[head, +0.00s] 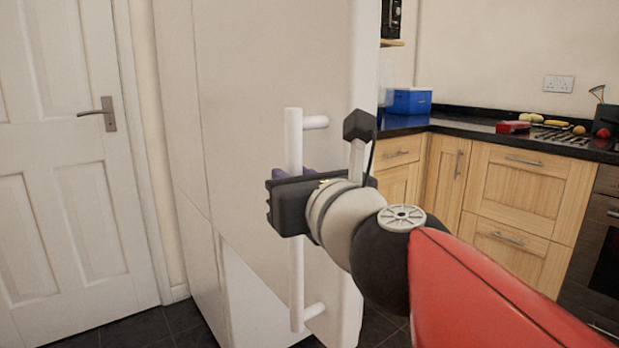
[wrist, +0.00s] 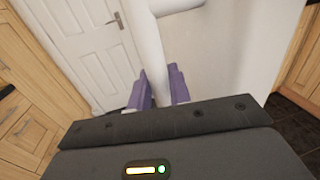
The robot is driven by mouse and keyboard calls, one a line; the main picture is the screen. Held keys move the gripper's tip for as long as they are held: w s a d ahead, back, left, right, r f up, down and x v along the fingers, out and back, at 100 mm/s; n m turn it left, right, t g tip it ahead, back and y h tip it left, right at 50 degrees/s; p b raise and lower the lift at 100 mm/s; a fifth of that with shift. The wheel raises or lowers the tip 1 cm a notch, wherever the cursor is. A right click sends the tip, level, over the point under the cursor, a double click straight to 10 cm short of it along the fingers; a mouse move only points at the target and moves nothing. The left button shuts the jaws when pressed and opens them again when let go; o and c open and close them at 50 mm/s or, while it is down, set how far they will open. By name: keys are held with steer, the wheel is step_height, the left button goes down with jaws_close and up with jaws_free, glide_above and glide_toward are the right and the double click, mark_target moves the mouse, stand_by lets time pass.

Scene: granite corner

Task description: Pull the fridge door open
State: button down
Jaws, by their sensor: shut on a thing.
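The fridge door (head: 250,90) is a tall white panel in the middle of the head view. Its lower edge slants away from the white panel below, so it appears swung partly out; the fridge's inside is hidden. A white vertical bar handle (head: 295,145) stands off the door on two short posts. My gripper (head: 288,174) is shut on the handle's upper-middle part. In the wrist view, its purple fingers (wrist: 160,86) sit on both sides of the handle (wrist: 147,40). My gripper body hides part of the handle in the head view.
A closed white room door (head: 60,190) with a lever handle stands left of the fridge. Wooden cabinets (head: 510,190) with a dark worktop (head: 460,126) fill the right, holding a blue box (head: 408,101) and several small items. Dark floor tiles (head: 140,330) show at lower left.

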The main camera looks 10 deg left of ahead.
steer(key=c, duration=1.3)
jaws_free()
steer(key=shift+c, duration=0.2)
steer(key=p+v, duration=0.2)
steer(key=v, duration=0.5)
steer(key=shift+s+d, duration=0.2)
steer(key=shift+s, duration=0.1)
